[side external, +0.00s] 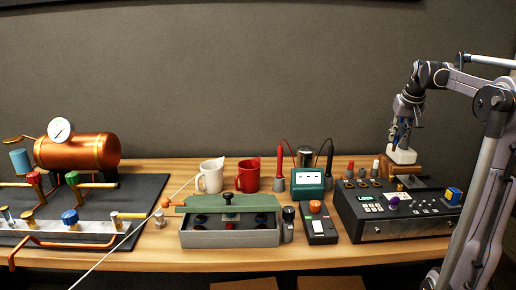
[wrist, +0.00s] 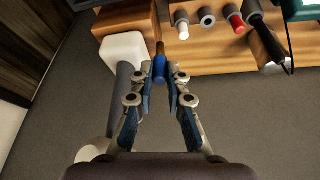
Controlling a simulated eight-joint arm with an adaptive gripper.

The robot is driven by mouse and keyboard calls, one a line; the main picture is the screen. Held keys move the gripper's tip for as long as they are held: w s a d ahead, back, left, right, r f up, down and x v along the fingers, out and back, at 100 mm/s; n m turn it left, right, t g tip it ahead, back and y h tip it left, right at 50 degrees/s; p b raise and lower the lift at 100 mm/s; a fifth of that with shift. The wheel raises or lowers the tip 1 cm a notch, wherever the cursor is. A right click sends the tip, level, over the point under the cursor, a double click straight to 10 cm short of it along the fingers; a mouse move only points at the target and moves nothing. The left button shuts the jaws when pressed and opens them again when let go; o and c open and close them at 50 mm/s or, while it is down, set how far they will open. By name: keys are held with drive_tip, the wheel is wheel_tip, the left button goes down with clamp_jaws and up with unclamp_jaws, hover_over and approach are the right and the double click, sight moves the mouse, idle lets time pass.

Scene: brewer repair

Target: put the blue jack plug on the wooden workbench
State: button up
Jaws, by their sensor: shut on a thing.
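My gripper (wrist: 160,72) is shut on the blue jack plug (wrist: 159,67), which sits between the fingertips with its brass-coloured shaft pointing away from me. In the side external view my gripper (side external: 402,140) is at the right, just above a white block on a wooden stand. The plug cannot be made out clearly there. The wooden workbench (side external: 155,243) runs across the side external view. In the wrist view, I cannot tell whether the plug's tip touches the wood behind it.
A white block (wrist: 124,52) is close left of the plug. White (wrist: 182,30) and red (wrist: 236,24) plugs stand to its right. A black control box (side external: 400,225), a grey tray (side external: 230,238) and a copper boiler (side external: 85,151) occupy the bench. Bare wood shows along its front.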

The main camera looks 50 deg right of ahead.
drive_tip(key=w+d+f+n+t, duration=0.1)
drive_tip(key=w+d+f+n, duration=0.15)
drive_tip(key=w, duration=0.65)
drive_tip(key=w+d+f+n, duration=0.1)
drive_tip(key=w+f, duration=0.3)
drive_tip(key=w, duration=0.5)
drive_tip(key=shift+y, duration=0.4)
drive_tip(key=shift+w+a+f, duration=0.1)
drive_tip(key=shift+w+f, duration=0.05)
drive_tip(key=shift+f, duration=1.65)
drive_tip(key=shift+w+d+f, duration=0.1)
drive_tip(key=shift+w+f, duration=0.1)
drive_tip(key=shift+f, duration=1.55)
drive_tip(key=shift+w+a+f, duration=0.1)
drive_tip(key=shift+w+f, duration=0.05)
drive_tip(key=shift+f, duration=1.65)
drive_tip(key=o, duration=0.7)
drive_tip(key=shift+f, duration=0.15)
drive_tip(key=shift+o, duration=0.2)
drive_tip(key=v, duration=1.2)
